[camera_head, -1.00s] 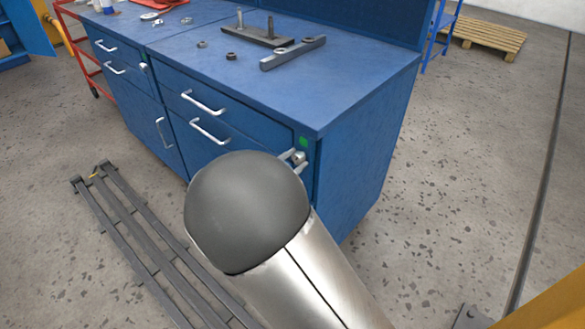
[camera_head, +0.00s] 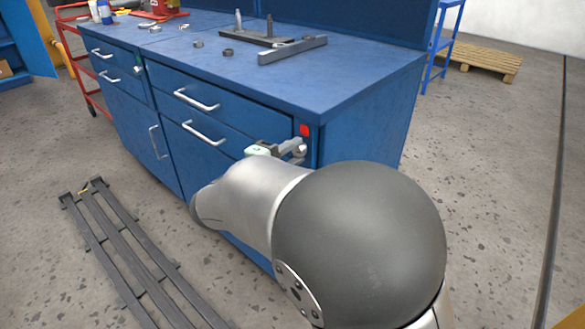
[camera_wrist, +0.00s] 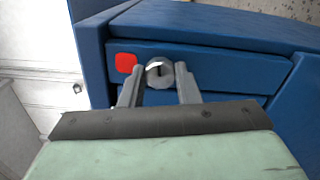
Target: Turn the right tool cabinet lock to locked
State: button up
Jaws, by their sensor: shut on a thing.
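The right tool cabinet lock is a round metal knob on the blue cabinet front. In the wrist view the lock (camera_wrist: 160,73) shows a dark slot and sits between my two fingers. My gripper (camera_wrist: 159,82) is shut on it. In the head view my gripper (camera_head: 296,148) reaches the lock at the cabinet's right front edge, and my arm hides part of the front below. A red indicator square (camera_head: 305,130) is just above the lock; it also shows left of it in the wrist view (camera_wrist: 125,63).
The blue workbench top (camera_head: 370,75) holds a dark fixture (camera_head: 250,38), a grey bar (camera_head: 293,49) and small nuts. Drawer handles (camera_head: 197,100) stick out left of the lock. A dark metal frame (camera_head: 125,250) lies on the floor at left.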

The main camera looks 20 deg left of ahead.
jog(key=shift+f+m+b, duration=0.1)
jog(key=shift+m+b, duration=0.9)
jog(key=shift+b, duration=0.2)
jog(key=o, duration=1)
jog(key=shift+s, duration=0.1)
jog(key=p+v, duration=0.3)
jog(key=v, duration=1.4)
jog(key=shift+s+a, duration=0.1)
jog(key=shift+s, duration=0.05)
